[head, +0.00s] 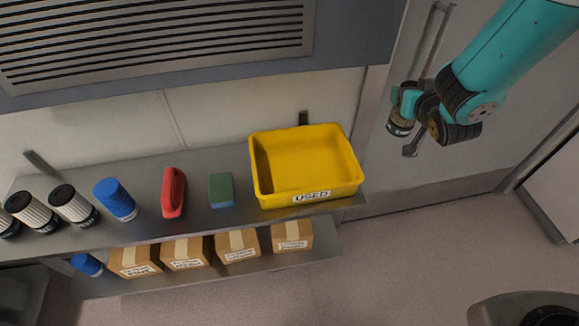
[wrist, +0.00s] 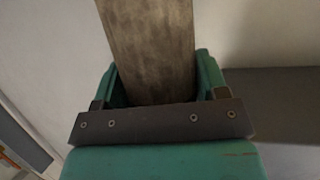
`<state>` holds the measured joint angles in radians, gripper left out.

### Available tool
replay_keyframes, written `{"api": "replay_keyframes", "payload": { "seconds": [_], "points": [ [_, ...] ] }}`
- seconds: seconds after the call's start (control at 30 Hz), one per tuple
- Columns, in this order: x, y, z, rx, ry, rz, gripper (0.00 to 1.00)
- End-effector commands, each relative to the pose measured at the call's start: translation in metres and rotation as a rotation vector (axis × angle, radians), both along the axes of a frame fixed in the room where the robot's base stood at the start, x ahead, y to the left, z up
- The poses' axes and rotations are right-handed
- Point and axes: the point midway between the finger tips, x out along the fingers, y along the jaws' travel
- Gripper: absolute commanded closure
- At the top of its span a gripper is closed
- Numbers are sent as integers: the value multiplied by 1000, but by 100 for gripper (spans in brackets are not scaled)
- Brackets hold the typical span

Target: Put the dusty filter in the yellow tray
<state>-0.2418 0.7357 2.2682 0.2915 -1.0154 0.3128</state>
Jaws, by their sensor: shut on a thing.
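The yellow tray (head: 305,160) stands empty on the right end of the upper shelf, with a "USED" label on its front. My gripper (head: 404,108) is to the right of the tray and apart from it. It is shut on the dusty filter (head: 401,124), a brownish cylinder with a dark end, partly hidden by my gripper in the head view. In the wrist view the filter (wrist: 150,50) is a grimy grey-brown body between the teal fingers.
The upper shelf (head: 145,222) holds several white pleated filters (head: 74,204), a blue roll (head: 115,199), a red object (head: 173,192) and a green sponge (head: 221,190). Labelled boxes (head: 237,245) fill the lower shelf. A metal handle (head: 432,42) is behind my arm.

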Motion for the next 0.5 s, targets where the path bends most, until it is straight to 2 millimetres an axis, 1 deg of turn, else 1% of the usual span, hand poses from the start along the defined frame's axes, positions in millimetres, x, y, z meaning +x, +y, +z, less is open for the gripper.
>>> {"api": "replay_keyframes", "payload": {
  "seconds": [0.03, 0.07, 0.1, 0.17, 0.2, 0.3, 0.4, 0.5],
  "points": [
    [0, 26, -11, 0, 1, 47, 61],
    [-1, 42, -16, 0, 1, 75, 61],
    [-3, 64, -23, 0, 1, 114, 61],
    [-7, 97, -33, -1, 1, 172, 61],
    [-11, 119, -40, -1, 2, 211, 61],
    [-24, 166, -55, -2, 1, 292, 61],
    [-36, 200, -65, 0, 0, 353, 61],
    [-44, 219, -70, -1, -2, 387, 61]
  ]
}}
